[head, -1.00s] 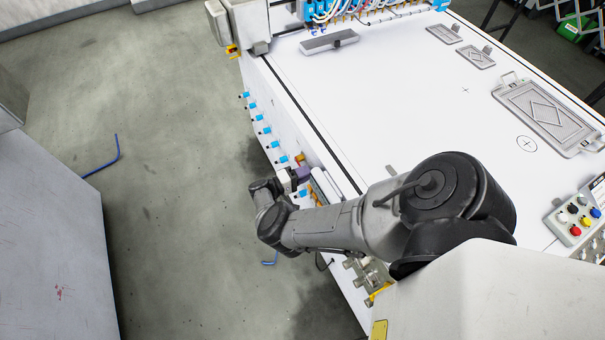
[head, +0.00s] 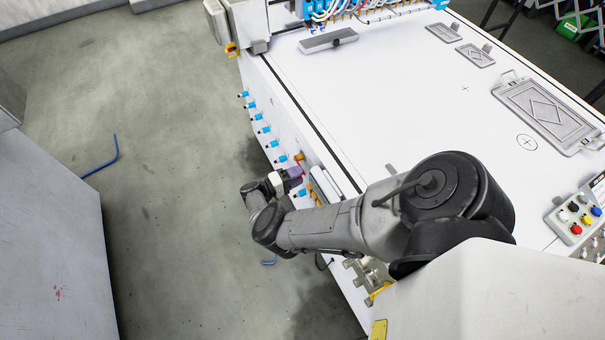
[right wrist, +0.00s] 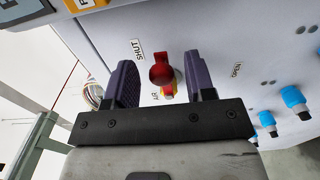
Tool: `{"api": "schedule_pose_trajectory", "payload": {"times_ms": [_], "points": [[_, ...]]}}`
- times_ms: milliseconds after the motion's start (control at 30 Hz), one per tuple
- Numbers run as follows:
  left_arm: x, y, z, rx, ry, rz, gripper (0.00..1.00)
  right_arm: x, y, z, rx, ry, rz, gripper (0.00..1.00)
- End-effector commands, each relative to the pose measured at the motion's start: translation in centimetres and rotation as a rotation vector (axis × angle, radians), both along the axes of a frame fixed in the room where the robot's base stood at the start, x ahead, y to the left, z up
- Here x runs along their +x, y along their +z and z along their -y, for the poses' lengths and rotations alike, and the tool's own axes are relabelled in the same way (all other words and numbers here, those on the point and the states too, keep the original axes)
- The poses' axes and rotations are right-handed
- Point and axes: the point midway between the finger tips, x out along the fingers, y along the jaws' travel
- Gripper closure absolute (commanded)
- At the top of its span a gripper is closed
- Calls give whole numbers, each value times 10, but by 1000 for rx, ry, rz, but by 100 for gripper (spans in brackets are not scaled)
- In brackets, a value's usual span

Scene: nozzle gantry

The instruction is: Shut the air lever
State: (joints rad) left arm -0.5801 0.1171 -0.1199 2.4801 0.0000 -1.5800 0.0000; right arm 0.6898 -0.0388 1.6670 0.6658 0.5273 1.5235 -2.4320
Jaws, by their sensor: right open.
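The air lever has a red knob (right wrist: 161,72) with red and yellow parts just below it, on the white side panel of the machine. A SHUT label (right wrist: 137,50) is to the knob's left and an OPEN label (right wrist: 238,67) farther to its right. My right gripper (right wrist: 162,80) is open, with one dark finger on each side of the knob and a visible gap to both. In the head view my right gripper (head: 293,173) is beside the machine's left side, partly covering the lever. I cannot tell the lever's exact angle. My left gripper is not in view.
Several blue fittings (head: 266,130) line the machine's side; others show at right in the wrist view (right wrist: 292,96). The white table (head: 420,110) holds grey plates (head: 545,112). A button box (head: 575,218) stands at right. Open floor (head: 185,130) lies left of the machine.

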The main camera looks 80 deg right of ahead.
Motion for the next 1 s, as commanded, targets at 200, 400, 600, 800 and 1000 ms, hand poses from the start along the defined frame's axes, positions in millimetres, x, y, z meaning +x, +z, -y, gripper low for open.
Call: {"api": "schedule_pose_trajectory", "payload": {"times_ms": [200, 400, 600, 800, 1000], "points": [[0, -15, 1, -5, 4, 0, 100, 35, -3, -31, 2, 3, 4, 50], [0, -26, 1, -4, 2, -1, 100, 60, -3, -55, 2, 3, 2, 50], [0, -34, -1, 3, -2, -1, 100, 76, -2, -69, 1, 2, 1, 50], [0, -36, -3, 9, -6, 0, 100, 82, 0, -74, 1, 2, 1, 50], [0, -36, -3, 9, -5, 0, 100, 82, 0, -75, 0, 2, 0, 50]]}}
